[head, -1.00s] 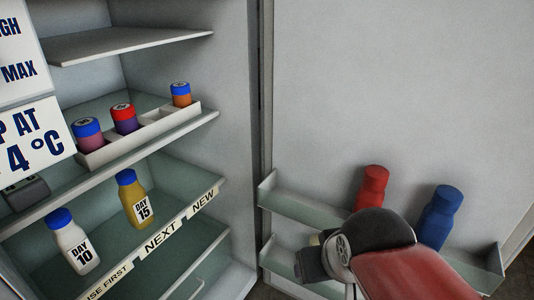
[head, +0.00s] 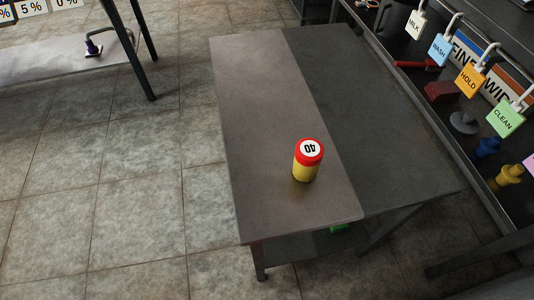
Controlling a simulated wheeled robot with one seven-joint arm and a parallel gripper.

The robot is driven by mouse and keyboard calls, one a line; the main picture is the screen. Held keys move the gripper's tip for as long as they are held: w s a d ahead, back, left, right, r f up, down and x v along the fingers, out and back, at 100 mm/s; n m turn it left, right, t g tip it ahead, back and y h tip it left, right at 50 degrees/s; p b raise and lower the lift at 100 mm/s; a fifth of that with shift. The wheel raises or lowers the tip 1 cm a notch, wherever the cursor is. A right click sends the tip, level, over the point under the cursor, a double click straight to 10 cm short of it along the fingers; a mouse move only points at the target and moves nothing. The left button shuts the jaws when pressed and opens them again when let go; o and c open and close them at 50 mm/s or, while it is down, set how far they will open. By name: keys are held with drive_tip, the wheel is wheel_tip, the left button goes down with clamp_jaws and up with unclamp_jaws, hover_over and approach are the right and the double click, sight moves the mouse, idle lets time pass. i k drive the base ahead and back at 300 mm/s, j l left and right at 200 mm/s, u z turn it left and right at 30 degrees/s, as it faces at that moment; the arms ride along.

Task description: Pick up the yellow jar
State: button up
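The yellow jar (head: 305,170) stands upright on a low metal table in the head view. It has a red lid with a white round label reading 40, which appears upside down. It stands near the table's front end, on the lighter strip. Nothing touches it. My gripper is not in view.
The table (head: 262,120) has a bare top around the jar. A dark bench or rack (head: 440,85) on the right holds hanging tags, among them a green CLEAN tag (head: 506,118), and several fittings. Another table (head: 60,60) stands at upper left. The tiled floor (head: 130,200) is clear at left.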

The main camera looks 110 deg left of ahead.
sight(309, 152)
drive_tip(key=u, duration=3.4)
drive_tip(key=j+u, duration=0.25)
drive_tip(key=j, duration=0.15)
drive_tip(key=j+u, duration=0.3)
drive_tip(key=k+j, duration=0.05)
drive_tip(key=j, duration=0.05)
